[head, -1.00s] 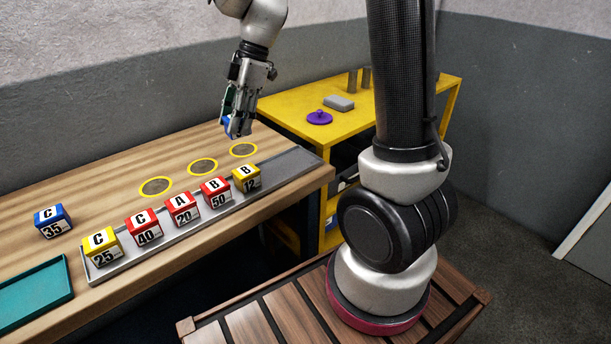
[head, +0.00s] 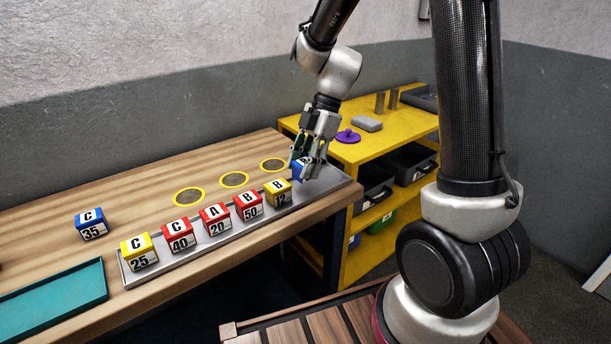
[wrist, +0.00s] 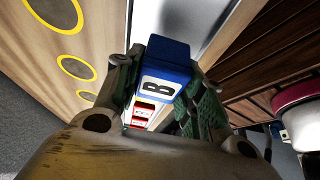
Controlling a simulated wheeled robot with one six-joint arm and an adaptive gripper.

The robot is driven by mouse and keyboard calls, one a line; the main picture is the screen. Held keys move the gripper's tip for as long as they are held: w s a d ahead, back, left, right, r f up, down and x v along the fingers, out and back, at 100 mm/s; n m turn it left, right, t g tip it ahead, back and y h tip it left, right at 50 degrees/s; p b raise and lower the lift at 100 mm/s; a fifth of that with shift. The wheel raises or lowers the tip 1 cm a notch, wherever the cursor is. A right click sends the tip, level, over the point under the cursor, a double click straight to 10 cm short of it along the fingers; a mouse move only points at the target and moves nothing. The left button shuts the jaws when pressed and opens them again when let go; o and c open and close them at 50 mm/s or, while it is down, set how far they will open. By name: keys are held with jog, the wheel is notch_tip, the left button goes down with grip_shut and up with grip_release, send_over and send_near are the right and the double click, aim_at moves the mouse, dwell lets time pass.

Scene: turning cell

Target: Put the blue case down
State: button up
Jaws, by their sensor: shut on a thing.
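My gripper (head: 309,166) is shut on a blue case (head: 300,167) at the right end of the grey tray (head: 329,186). In the wrist view the blue case (wrist: 165,68) sits between the green finger pads, with a white face marked B. The case is low over the tray, just right of the yellow B 12 case (head: 278,192). I cannot tell whether it touches the tray. My fingers hide much of it in the head view.
The tray also holds red B 50 (head: 248,205), A 20 (head: 216,219), C 40 (head: 178,235) and yellow C 25 (head: 139,252) cases. A blue C 35 case (head: 91,224) stands left. Yellow-ringed circles (head: 234,180) lie behind the row. A teal tray (head: 55,295) is at front left.

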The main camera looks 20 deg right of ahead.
jog(key=shift+f, duration=1.6)
jog(key=o, duration=1.1)
jog(key=shift+f, duration=0.1)
jog(key=v, duration=1.1)
jog(key=s+d+r+m+t+h, duration=0.1)
jog(key=s+d+r+m+t, duration=0.1)
jog(key=s+m, duration=0.4)
jog(key=s+d+r+m+t+h, duration=0.2)
jog(key=s+d+r+m, duration=0.1)
jog(key=s+d+m, duration=0.2)
jog(key=s+d+r+m+t+h, duration=0.1)
jog(key=s+d+r+m, duration=0.1)
jog(key=s+m, duration=0.7)
jog(key=shift+s+d+r+m+t+h, duration=0.15)
jog(key=shift+d+r+m+t+h, duration=0.2)
jog(key=shift+d+m, duration=0.45)
